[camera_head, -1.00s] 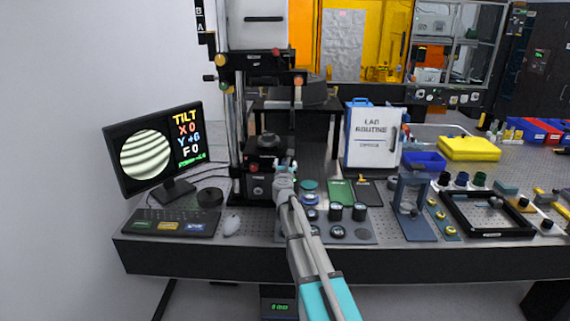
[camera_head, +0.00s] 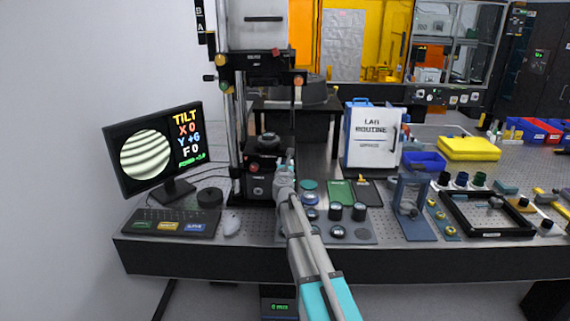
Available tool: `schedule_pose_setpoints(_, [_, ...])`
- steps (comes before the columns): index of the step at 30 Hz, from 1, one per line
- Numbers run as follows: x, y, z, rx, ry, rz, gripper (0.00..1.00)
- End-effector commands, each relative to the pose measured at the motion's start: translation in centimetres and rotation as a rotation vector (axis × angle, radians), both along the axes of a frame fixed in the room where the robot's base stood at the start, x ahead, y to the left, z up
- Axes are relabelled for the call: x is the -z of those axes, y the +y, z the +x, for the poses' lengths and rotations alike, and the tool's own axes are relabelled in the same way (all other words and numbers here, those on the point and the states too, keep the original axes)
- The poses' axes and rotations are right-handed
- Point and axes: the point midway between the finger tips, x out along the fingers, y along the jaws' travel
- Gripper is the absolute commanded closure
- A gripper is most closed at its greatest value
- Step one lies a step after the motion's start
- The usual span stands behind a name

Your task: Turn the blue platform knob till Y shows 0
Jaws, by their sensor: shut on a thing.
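The monitor (camera_head: 153,150) at left reads TILT, X 0, Y +6, F 0, beside a round picture of curved light and dark fringes. A small green line below is hard to read. The dark platform stage (camera_head: 262,168) stands at the foot of the instrument column. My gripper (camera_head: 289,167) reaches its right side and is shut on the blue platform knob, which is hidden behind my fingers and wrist.
A blue-grey stand (camera_head: 412,208) and black-framed tray (camera_head: 487,233) are farther right.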

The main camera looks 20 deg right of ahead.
Motion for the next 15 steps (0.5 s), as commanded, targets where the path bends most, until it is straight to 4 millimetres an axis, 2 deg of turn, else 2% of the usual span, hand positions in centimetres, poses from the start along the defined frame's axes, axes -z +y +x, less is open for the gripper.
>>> schedule_pose_setpoints(8, [-0.02,0.02,0.07,0.0,0.011,-0.035,1.0])
schedule_pose_setpoints(15, [-0.02,0.05,0.09,-0.001,0.046,-0.143,1.0])
